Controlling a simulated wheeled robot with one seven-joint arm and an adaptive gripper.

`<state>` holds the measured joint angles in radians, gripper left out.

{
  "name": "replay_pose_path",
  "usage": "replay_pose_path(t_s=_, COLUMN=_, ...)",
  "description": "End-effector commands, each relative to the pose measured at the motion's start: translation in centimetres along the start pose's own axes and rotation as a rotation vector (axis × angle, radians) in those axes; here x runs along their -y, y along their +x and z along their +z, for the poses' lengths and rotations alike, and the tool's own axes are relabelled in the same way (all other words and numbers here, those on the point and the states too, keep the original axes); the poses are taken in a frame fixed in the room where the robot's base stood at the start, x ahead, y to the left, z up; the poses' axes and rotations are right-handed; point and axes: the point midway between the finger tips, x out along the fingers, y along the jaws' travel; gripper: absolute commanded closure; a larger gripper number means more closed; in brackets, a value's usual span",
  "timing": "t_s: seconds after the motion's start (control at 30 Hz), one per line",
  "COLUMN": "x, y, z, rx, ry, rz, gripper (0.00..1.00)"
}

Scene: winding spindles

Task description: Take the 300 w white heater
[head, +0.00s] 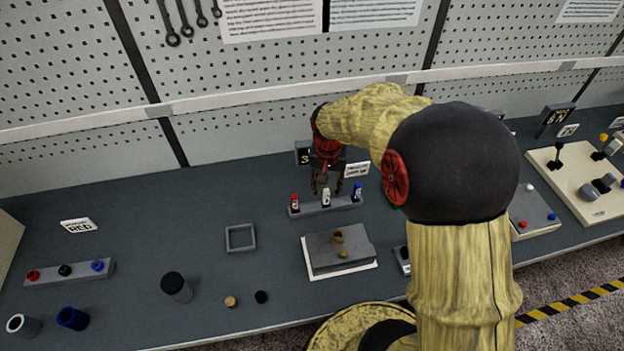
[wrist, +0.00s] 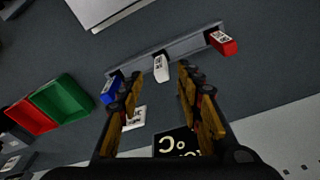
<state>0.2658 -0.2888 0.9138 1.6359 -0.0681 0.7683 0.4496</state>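The white heater (head: 326,197) stands in the middle of a grey rack (head: 312,210), between a red heater (head: 294,200) and a blue heater (head: 357,191). In the wrist view the white heater (wrist: 160,68) shows between and just beyond my fingertips, with printing on it too small to read. The blue heater (wrist: 109,91) is on the left, partly behind a finger, and the red heater (wrist: 222,42) is on the right. My gripper (head: 321,184) is open above the rack, one finger to each side of the white heater in the wrist view (wrist: 159,84). I see no clear contact.
A grey block on a white plate (head: 340,252) lies in front of the rack. A small display (head: 303,154) and a label card (head: 357,169) stand behind it. A square frame (head: 240,238) lies to the left. Red (wrist: 32,117) and green (wrist: 63,98) bins show in the wrist view.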

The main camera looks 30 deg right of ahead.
Motion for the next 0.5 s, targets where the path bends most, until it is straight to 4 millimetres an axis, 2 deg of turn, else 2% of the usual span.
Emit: replay_pose_path(t_s=0.5, x=0.1, y=5.0, z=0.0, rx=0.004, ry=0.004, rz=0.002, gripper=0.64)
